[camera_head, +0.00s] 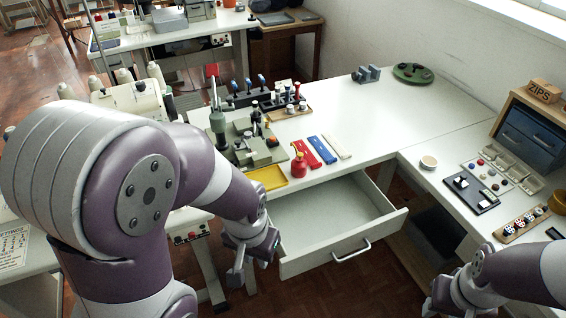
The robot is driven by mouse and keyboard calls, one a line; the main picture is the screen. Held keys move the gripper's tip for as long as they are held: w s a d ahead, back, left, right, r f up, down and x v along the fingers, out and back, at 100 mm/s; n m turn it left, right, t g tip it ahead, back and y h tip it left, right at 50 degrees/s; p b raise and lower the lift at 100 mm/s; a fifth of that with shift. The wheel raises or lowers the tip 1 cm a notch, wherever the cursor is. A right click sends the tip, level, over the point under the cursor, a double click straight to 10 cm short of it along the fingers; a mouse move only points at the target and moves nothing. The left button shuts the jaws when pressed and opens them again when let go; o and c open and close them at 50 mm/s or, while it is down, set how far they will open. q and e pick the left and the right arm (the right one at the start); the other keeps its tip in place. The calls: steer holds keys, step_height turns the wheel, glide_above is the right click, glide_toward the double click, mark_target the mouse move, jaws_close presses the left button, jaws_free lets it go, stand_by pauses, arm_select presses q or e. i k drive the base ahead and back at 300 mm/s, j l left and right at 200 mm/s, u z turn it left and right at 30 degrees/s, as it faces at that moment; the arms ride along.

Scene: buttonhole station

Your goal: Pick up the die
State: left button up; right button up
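I cannot tell for certain which small piece is the die. Candidates are the dark and metal pieces on a wooden strip (523,223) on the right table, and the small dark-and-white pieces on a wooden block (288,112) at the back of the middle table. My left gripper (248,275) points down in front of the open drawer's left side, apart from these pieces. Its fingers look spread with nothing between them. My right gripper (440,306) is at the bottom edge, left of the right table; its fingertips are partly cut off.
An open, empty-looking drawer (325,215) juts out from the middle table. A green press (245,140), red bottle (299,163) and yellow tray (268,178) stand above it. A black tray (472,193) and blue drawer cabinet (530,135) are on the right table.

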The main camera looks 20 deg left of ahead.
mark_target(248, 136)
steer(key=i+j, duration=0.25)
steer(key=i+j+z, duration=0.1)
steer(key=j, duration=0.4)
steer(key=i+j, duration=0.3)
steer(key=j+z, duration=0.05)
